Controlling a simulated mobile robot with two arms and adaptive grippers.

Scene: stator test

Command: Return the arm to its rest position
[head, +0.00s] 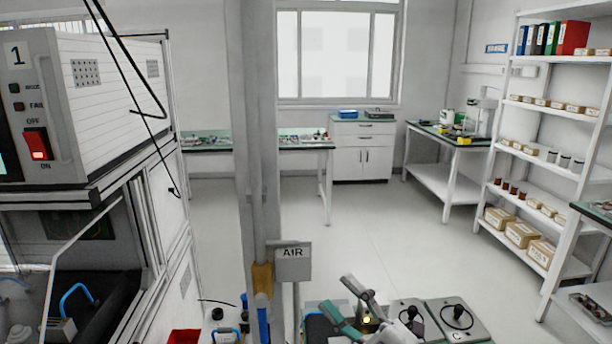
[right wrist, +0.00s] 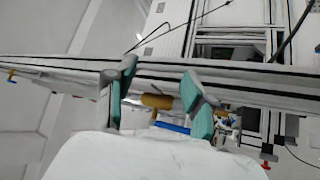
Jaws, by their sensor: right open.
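My right gripper (head: 341,299) is at the bottom of the head view, right of the AIR sign, with its fingers raised. In the right wrist view the gripper (right wrist: 162,98) shows two teal-padded fingers spread apart with a clear gap. Nothing is held between them; a yellow-brown part and a blue part show in the background through the gap. My left gripper is in neither view.
A grey post and an AIR sign (head: 293,262) stand left of my right gripper. The test cabinet (head: 110,95) with a lit red switch fills the left side. Grey units with black knobs (head: 457,318) sit at the bottom right. Open floor (head: 390,230) lies beyond, before benches and shelves.

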